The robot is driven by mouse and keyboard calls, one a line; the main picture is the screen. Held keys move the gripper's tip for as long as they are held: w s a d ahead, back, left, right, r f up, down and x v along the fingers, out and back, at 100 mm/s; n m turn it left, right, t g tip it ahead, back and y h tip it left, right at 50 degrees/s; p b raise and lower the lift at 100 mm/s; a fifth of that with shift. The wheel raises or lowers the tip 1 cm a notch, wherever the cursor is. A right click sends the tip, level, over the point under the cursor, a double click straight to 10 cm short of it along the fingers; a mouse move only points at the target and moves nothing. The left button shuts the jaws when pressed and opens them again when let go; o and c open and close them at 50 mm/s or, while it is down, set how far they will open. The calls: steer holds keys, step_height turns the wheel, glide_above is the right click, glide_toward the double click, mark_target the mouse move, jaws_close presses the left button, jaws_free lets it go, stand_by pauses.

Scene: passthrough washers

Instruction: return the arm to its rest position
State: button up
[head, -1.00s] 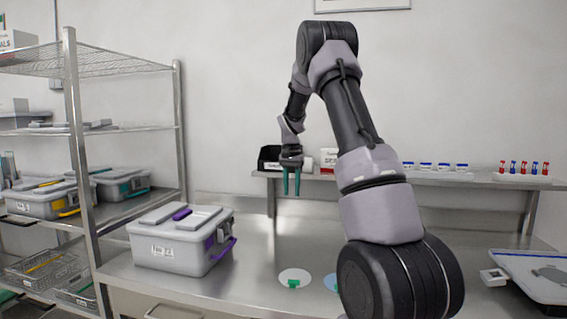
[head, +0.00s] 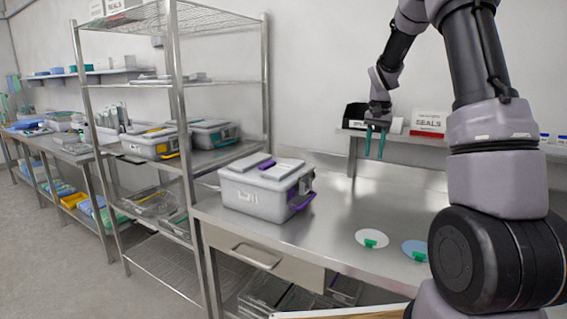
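My gripper (head: 375,142) hangs in the air above the steel counter (head: 330,238), pointing down. Its two green fingers stand apart with nothing between them. My arm arches up at the right of the head view and partly leaves the top of the picture.
A grey lidded box (head: 262,190) with purple latches stands on the counter, left of my gripper. A wire shelf rack (head: 178,130) with more boxes stands further left. A wall shelf behind my gripper holds a black bin (head: 355,115) and a SEALS box (head: 428,122).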

steer(key=s+a+r+n+t+y, duration=0.1)
steer(key=s+a+r+t, duration=0.35)
steer(key=s+r, duration=0.95)
steer(key=s+a+r+t, duration=0.1)
steer(key=s+a, duration=0.1)
steer(key=s, duration=0.6)
steer(key=s+a+r+n+t, duration=0.1)
steer(key=s+a, duration=0.2)
steer(key=s, duration=0.6)
steer(key=shift+a+n+y, duration=0.3)
steer(key=shift+y, duration=0.1)
steer(key=shift+d, duration=0.1)
